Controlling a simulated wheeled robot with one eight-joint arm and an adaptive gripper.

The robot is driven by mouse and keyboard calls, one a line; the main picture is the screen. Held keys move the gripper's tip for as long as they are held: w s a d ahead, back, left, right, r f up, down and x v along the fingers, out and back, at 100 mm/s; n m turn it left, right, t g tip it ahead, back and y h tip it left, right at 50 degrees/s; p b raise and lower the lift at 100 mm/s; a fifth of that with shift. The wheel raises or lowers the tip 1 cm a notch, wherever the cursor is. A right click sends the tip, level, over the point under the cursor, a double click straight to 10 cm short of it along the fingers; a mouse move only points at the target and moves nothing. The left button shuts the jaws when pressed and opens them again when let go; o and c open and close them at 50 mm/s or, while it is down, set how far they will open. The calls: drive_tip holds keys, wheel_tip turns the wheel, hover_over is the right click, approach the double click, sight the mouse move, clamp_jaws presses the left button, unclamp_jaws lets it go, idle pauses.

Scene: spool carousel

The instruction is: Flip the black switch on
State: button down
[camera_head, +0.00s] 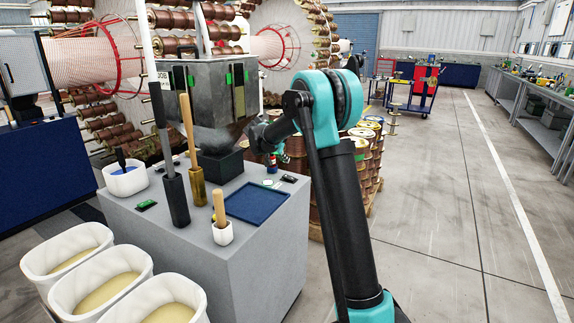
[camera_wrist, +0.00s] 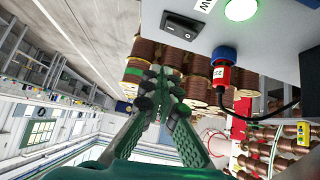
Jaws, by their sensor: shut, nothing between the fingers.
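In the wrist view a black rocker switch (camera_wrist: 185,27) with small white marks sits on a pale grey panel, at the top of the picture. I cannot tell which side is pressed. A lamp (camera_wrist: 241,8) beside it glows green. My gripper (camera_wrist: 160,76) is shut and empty; its green fingers with dark joints point up the picture, their tips below and left of the switch and apart from it. In the head view my arm reaches toward the far right edge of the grey counter (camera_head: 250,255), and my fingers are mostly hidden there.
A blue and red plug (camera_wrist: 222,72) with a black cable hangs by the panel. Copper spools stand behind. On the counter are a blue tray (camera_head: 258,203), upright tools and a white cup (camera_head: 222,233). White bins (camera_head: 100,283) stand in front; open floor lies right.

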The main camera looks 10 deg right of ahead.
drive_tip(key=shift+v, duration=0.9)
drive_tip(key=shift+s+d+f, duration=0.1)
drive_tip(key=shift+s+d, duration=0.05)
drive_tip(key=s+d+f+n+g+y, duration=0.1)
drive_tip(key=s+d+f+n, duration=0.15)
drive_tip(key=s, duration=0.85)
drive_tip(key=s+d+f+n+y, duration=0.1)
drive_tip(key=s+d+f+y, duration=0.15)
drive_tip(key=s, duration=0.95)
drive_tip(key=s+d+f+n+g+y, duration=0.1)
drive_tip(key=s+d+f, duration=0.25)
drive_tip(key=s, duration=0.75)
drive_tip(key=s+f+n, duration=0.1)
drive_tip(key=s+f, duration=0.2)
drive_tip(key=s, duration=0.4)
drive_tip(key=s+f+n+y, duration=0.1)
drive_tip(key=s+f, duration=0.2)
drive_tip(key=s, duration=0.4)
drive_tip(key=shift+s+a+g, duration=0.2)
drive_tip(key=shift+a+g, duration=0.1)
drive_tip(key=shift+a, duration=0.2)
drive_tip(key=shift+f, duration=0.15)
